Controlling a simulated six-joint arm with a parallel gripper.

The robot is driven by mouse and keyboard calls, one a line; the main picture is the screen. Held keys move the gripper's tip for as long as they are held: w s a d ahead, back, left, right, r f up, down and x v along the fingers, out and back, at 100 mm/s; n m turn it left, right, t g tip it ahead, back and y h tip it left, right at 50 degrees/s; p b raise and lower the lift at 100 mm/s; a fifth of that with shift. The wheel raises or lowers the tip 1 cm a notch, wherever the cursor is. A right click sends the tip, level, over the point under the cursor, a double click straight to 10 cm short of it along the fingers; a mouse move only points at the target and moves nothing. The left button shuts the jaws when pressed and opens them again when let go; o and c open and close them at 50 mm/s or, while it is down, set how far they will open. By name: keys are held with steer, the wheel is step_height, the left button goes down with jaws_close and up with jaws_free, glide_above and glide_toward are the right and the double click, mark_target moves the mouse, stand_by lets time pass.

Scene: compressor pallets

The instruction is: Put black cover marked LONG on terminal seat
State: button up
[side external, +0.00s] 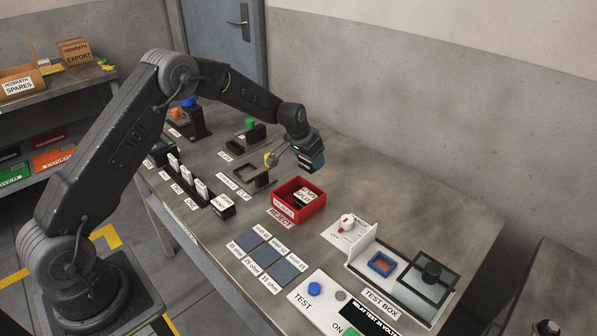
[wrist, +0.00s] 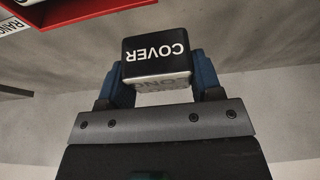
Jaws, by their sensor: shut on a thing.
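My gripper (wrist: 160,88) is shut on a black cover (wrist: 156,47), with a blue finger pressed on each side of it. The cover's dark face reads COVER in white letters. A paler face below it carries a second word, faint and hard to read, possibly LONG. In the side view my gripper (side external: 309,158) hangs in the air above the bench, behind and above the red reject bin. The cover is not distinct there. I cannot tell which fixture is the terminal seat; a dark frame with a square recess (side external: 262,183) lies to the left of my gripper.
The red REJECT bin (side external: 320,207) holds a white-labelled part. Several white-topped parts (side external: 199,189) stand in a row at left. Blue-grey pads (side external: 270,254) lie in front. The test box (side external: 356,258) is at right. Clear bench (side external: 405,195) lies right of my gripper.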

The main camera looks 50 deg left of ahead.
mark_target(309, 173)
steer(key=shift+f, duration=2.85)
steer(key=shift+f, duration=0.1)
steer(key=o, duration=0.9)
steer(key=shift+o, duration=0.2)
